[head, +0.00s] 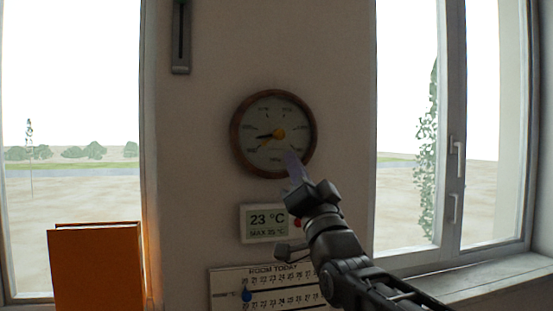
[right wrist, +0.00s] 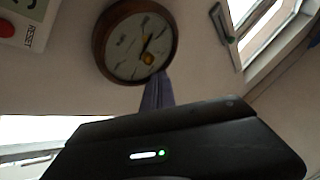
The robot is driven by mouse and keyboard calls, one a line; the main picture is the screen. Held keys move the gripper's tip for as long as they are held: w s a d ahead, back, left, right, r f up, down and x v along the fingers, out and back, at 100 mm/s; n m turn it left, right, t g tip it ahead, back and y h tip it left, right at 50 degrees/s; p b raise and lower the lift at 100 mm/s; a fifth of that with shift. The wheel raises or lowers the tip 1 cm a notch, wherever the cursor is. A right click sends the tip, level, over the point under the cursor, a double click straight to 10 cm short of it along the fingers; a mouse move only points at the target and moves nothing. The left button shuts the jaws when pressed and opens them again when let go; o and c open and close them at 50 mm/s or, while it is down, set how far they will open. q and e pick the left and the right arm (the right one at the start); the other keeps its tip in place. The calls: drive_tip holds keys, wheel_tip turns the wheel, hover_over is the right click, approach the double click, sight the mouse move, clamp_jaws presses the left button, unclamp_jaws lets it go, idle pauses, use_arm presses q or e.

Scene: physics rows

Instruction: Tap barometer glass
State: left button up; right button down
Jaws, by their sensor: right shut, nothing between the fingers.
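The barometer (head: 262,115) is a round dial with a brown wooden rim, a pale face, a dark hand and a yellow hand, on the wall between two windows. It also shows in the right wrist view (right wrist: 127,45). My right gripper (head: 293,160) is shut and empty, its purplish fingers pointing up at the lower right of the dial. The fingertips overlap the dial's lower edge in the head view. In the right wrist view the fingers (right wrist: 157,90) end at the dial's lower rim; I cannot tell whether they touch it. My left gripper is not in view.
A digital thermometer (head: 262,220) reading 23 °C hangs below the barometer, partly beside my right arm. A "ROOM TODAY" board (head: 232,290) is under it. An orange box-like object (head: 97,270) stands at lower left. A window handle (head: 456,160) is at right.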

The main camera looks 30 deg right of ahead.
drive_tip(key=p, duration=0.5)
approach(276, 149)
wheel_tip(276, 149, up, 3)
drive_tip(key=w, duration=0.1)
drive_tip(key=shift+w+d+r, duration=0.1)
drive_tip(key=shift+w+d, duration=0.1)
drive_tip(key=shift+w, duration=0.4)
drive_tip(key=shift+w+d+r, duration=0.1)
drive_tip(key=shift+w+d, duration=0.1)
drive_tip(key=shift+w, duration=0.4)
drive_tip(key=shift+w, duration=0.15)
idle(0.8)
drive_tip(key=shift+w+d+f+b, duration=0.1)
drive_tip(key=shift+b, duration=0.2)
drive_tip(key=shift+w, duration=0.15)
